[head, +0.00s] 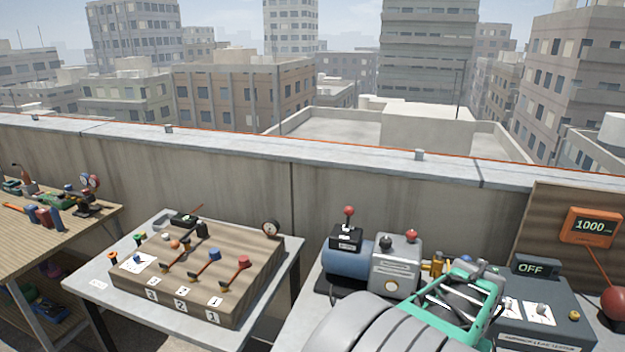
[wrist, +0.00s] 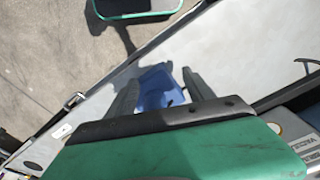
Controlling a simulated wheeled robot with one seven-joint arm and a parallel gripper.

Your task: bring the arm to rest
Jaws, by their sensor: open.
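My gripper shows in the wrist view (wrist: 157,82), with its two grey fingers spread apart. A blue thing (wrist: 157,92) shows beyond and between the fingers; I cannot tell whether it is touched, and nothing is seen clamped. In the head view my grey ribbed arm and teal wrist part reach over the right-hand table at the lower right, hiding some of what is there. The fingertips cannot be made out in that view.
A lever board (head: 236,301) stands on the middle table (head: 98,284). A blue tank (head: 348,259), a grey box (head: 396,266) and an OFF-display unit (head: 556,294) stand close around my arm. A parapet (head: 236,172) runs behind.

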